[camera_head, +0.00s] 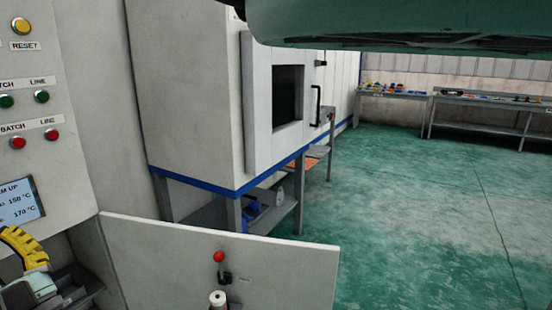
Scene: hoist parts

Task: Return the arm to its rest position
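I cannot make out my gripper in the head view. A large dark teal shape fills the top right of the picture, close to the camera. I cannot tell whether it is part of my arm. At the bottom left, a yellow notched, curved part (22,246) sits with grey pieces against a dark holder, cut off by the left edge.
A control panel (75,110) with buttons and a small screen stands at the left. A white cabinet (185,90) with a dark window is behind it. A low white panel (170,265) with a red-knobbed lever (219,257) stands in front. Green floor (420,210) is clear at right.

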